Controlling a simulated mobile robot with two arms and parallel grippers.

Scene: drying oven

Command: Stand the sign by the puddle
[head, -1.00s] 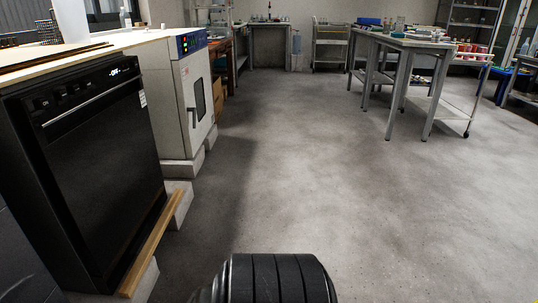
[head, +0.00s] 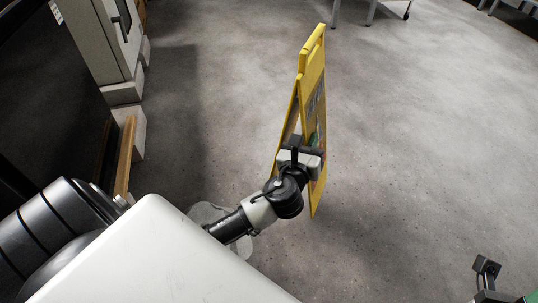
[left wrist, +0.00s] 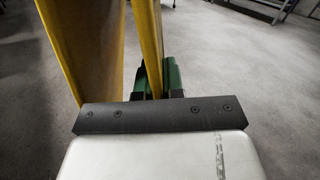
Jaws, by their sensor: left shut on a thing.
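The yellow folding sign (head: 314,95) is held up in the middle of the head view, its handle end at the top and its two panels slightly spread. My left gripper (head: 311,152) is shut on one panel, around mid-height. A pale, irregular patch (head: 205,212), perhaps the puddle, lies on the floor left of the sign, partly hidden by my left arm. My right gripper (head: 487,268) shows partly at the lower right; its jaw state is unclear.
A black appliance (head: 50,110) and a pale oven cabinet (head: 105,40) line the left side. A wooden strip (head: 126,155) and pale blocks lie at their foot. Table legs (head: 370,12) stand at the top. The grey floor right of the sign is clear.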

